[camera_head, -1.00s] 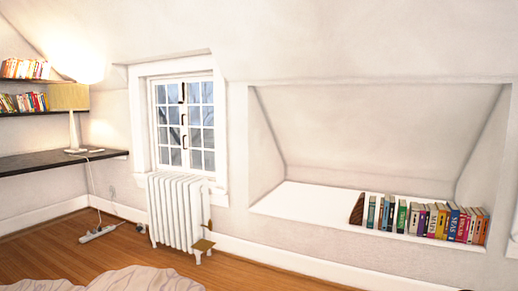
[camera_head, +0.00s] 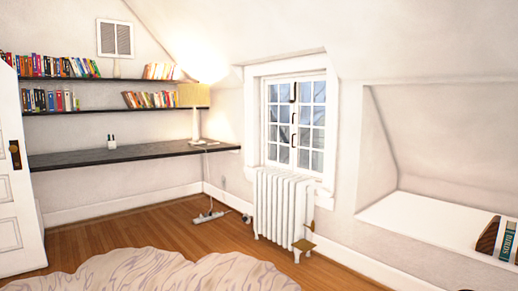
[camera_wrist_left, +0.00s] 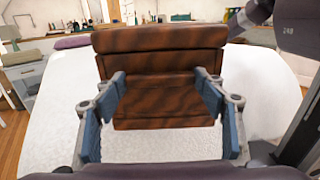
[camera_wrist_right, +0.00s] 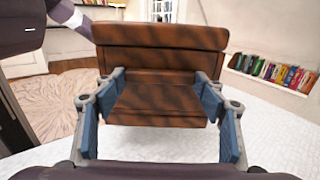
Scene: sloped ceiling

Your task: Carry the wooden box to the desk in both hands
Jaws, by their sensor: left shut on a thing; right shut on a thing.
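The wooden box is dark brown with a wavy grain and a wider lid. It fills the middle of the left wrist view (camera_wrist_left: 172,40) and of the right wrist view (camera_wrist_right: 160,38). My left gripper (camera_wrist_left: 170,90) is shut on one side of the box. My right gripper (camera_wrist_right: 160,90) is shut on another side. The box looks level. The desk (camera_head: 120,155) is a long dark top along the far left wall in the head view. The box and both grippers are outside the head view.
A lamp (camera_head: 194,112) and a small object (camera_head: 111,142) stand on the desk. A white radiator (camera_head: 282,203) is under the window. A pale rug (camera_head: 150,274) lies on the wood floor. A white door (camera_head: 18,190) is at left. A white surface (camera_wrist_left: 60,110) lies below the box.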

